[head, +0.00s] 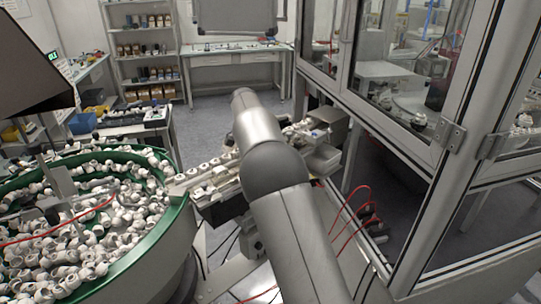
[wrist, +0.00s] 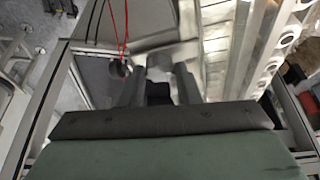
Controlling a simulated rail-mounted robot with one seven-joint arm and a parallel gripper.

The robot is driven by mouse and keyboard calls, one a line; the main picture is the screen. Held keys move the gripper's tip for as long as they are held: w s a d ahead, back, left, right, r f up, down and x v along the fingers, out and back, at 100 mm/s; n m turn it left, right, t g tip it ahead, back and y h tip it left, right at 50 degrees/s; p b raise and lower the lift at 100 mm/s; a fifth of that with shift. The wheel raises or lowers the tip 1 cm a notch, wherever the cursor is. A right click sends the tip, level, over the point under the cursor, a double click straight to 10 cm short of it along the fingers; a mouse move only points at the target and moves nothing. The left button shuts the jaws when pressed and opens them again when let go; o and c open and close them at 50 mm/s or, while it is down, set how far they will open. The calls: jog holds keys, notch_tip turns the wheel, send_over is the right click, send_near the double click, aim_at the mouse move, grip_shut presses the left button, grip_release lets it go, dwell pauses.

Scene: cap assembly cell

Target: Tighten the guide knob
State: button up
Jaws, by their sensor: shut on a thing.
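My gripper (wrist: 160,76) shows in the wrist view, with its two grey fingers pointing away from the camera. A small dark piece (wrist: 158,94), which looks like the guide knob, sits between the fingers, and they are shut on it. Its far end and its thread are hidden, so I cannot tell how tight it is. In the head view my arm hides the gripper and the knob. The guide track (head: 208,180), with white caps in a row on it, runs from the bowl to behind my arm.
A green-rimmed bowl (head: 160,246) full of white caps stands at the left. A framed glass enclosure (head: 440,130) stands close on the right. Red cables (head: 350,205) hang below it. In the wrist view a row of white rings (wrist: 276,62) lies right of my fingers.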

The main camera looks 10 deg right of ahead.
jog(key=o, duration=1)
